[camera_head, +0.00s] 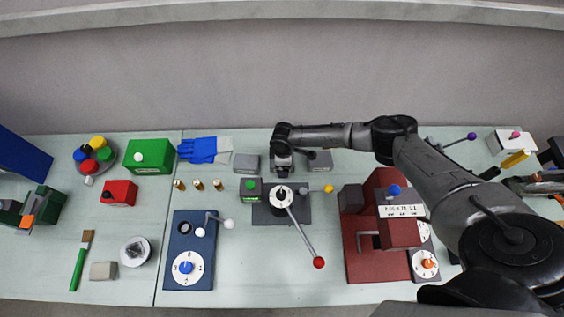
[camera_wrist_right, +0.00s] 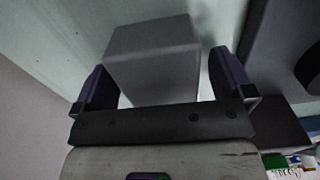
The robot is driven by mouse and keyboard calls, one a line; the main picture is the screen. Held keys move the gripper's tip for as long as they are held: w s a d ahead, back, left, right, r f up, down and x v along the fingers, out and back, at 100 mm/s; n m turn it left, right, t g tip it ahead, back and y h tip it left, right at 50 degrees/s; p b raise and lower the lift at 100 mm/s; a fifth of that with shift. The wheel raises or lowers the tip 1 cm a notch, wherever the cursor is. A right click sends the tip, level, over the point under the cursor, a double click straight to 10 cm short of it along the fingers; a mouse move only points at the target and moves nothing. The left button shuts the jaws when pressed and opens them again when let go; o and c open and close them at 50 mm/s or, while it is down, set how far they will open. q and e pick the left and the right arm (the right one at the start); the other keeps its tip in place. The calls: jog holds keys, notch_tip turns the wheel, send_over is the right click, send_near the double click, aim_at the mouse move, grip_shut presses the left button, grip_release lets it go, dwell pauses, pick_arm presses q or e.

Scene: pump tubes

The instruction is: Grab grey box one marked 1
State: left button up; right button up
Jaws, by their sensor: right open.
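My right gripper (camera_head: 283,172) reaches in from the right and points down at the back of the table. In the right wrist view its two dark fingers (camera_wrist_right: 166,82) are open, with a plain grey box (camera_wrist_right: 153,60) between and just beyond them. I see no clear grip on the box. In the head view one grey box (camera_head: 246,163) stands just left of the gripper and another grey box (camera_head: 320,160) just right of it. No number is readable on any of them. My left gripper is not in view.
A dark base with a red-knobbed lever (camera_head: 318,262) lies in front of the gripper. Blue gloves (camera_head: 205,150) and a green box (camera_head: 149,156) are to the left. A dark red machine (camera_head: 365,262) stands to the right. The back wall is close behind.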

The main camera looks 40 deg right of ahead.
jog(key=shift+f, duration=0.1)
jog(key=c, duration=1.1)
